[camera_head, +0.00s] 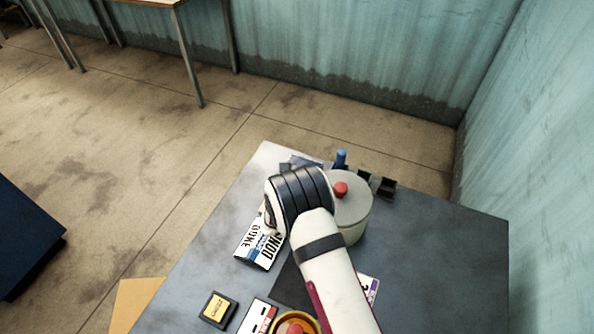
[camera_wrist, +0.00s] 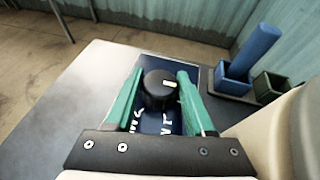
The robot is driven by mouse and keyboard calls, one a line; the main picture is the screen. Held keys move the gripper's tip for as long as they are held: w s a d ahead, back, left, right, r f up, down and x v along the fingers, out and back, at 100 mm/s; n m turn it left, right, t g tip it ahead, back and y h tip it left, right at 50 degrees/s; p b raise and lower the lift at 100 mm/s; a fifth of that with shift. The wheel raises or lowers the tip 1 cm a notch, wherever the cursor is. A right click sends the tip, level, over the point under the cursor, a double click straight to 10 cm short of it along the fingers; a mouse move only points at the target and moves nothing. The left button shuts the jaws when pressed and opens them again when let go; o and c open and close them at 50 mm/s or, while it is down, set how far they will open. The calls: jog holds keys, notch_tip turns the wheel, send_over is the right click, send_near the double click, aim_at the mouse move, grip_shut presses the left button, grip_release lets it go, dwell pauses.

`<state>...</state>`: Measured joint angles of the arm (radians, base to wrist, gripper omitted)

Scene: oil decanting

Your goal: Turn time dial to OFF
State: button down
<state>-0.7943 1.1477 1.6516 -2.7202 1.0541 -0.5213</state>
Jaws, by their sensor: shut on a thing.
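The time dial (camera_wrist: 159,88) is a round black knob with a pale mark on its right side, on a dark blue panel (camera_wrist: 171,122) with white lettering only partly readable. In the wrist view my gripper (camera_wrist: 160,84) has its two green fingers on either side of the dial, shut on it. In the head view my arm and wrist hide the dial and the fingers. I cannot tell which setting the mark points to.
A pale pot (camera_head: 353,208) with a red knob stands close to the right of my wrist. A blue cylinder (camera_wrist: 254,51) stands in a holder (camera_wrist: 233,80) behind it. A printed sign (camera_head: 257,247) lies at left. The table's right side (camera_head: 450,260) is clear.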

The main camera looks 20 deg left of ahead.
jog(key=shift+w+r, duration=0.1)
jog(key=shift+c, duration=1.3)
grip_release()
